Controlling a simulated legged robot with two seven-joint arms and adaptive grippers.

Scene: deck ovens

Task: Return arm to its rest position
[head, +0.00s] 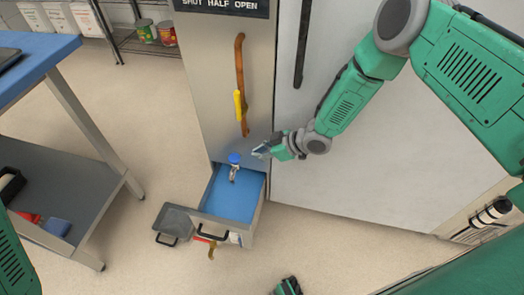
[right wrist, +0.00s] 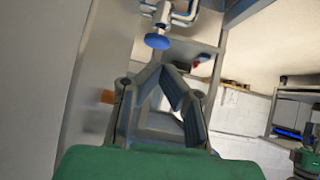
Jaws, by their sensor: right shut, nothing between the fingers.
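My right gripper (head: 262,152) is shut with nothing between its fingers. It is in front of the steel column (head: 215,70), just right of a small tap with a blue knob (head: 235,158) and apart from it. In the right wrist view the finger pads (right wrist: 165,85) meet in a point, and the blue knob (right wrist: 157,41) shows beyond the tips. My right arm (head: 345,100) reaches in from the upper right.
An open blue-lined drawer (head: 232,195) juts out below the tap. A grey tray (head: 175,222) is beside it on the floor. An orange handle (head: 240,70) with a yellow tag is on the column. A blue-topped table (head: 35,55) stands left. Floor between is clear.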

